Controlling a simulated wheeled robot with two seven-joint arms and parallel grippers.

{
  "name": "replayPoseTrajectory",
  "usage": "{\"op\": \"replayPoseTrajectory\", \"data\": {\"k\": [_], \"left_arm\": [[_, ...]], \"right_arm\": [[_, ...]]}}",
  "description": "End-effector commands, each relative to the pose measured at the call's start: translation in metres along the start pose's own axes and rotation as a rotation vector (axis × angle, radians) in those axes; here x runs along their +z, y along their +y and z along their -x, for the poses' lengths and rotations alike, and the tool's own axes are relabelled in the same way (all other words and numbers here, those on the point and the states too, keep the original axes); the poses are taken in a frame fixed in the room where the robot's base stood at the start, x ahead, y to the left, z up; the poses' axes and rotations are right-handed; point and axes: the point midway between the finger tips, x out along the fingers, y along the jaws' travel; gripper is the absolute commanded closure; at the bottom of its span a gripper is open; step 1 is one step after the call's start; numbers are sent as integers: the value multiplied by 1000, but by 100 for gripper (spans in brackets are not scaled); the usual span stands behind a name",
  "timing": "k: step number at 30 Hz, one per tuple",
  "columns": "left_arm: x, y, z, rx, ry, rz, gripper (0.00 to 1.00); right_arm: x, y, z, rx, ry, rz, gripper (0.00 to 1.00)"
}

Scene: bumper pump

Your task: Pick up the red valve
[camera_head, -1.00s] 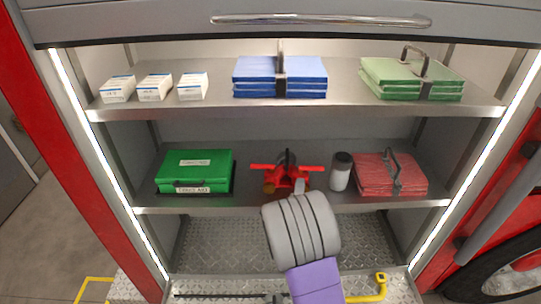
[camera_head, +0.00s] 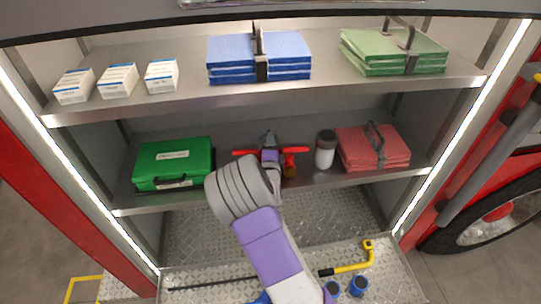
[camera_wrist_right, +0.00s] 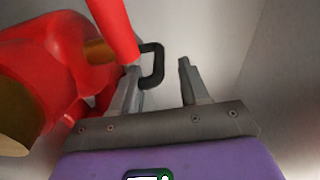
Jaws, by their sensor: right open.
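The red valve (camera_head: 295,150) sits on the middle shelf, with red arms to both sides and a brass-coloured end. My right gripper (camera_head: 268,137) reaches over it and hides its middle. In the right wrist view, the valve's red body (camera_wrist_right: 70,60) fills the left side. My right gripper (camera_wrist_right: 161,70) is open there. A black loop (camera_wrist_right: 154,66) beside the red bar sticks out into the gap between the fingers, close to the left finger. I cannot tell whether they touch. My left gripper is not in view.
A green first-aid case (camera_head: 173,163) stands left of the valve. A grey canister (camera_head: 325,150) and a red folded stack (camera_head: 372,148) stand close on its right. The upper shelf edge (camera_head: 270,100) runs above. A yellow-ended bar (camera_head: 350,267) lies below.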

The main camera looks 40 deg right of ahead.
Motion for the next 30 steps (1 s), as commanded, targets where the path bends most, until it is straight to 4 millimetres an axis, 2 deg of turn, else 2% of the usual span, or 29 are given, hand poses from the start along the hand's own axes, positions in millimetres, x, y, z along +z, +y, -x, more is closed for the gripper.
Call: {"op": "replayPoseTrajectory", "data": {"k": [8,17,30], "left_arm": [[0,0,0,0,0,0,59],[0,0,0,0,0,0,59],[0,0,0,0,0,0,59]], "right_arm": [[0,1,-4,0,-1,0,55],[0,1,-4,0,-1,0,100],[0,1,-4,1,-1,0,100]]}}
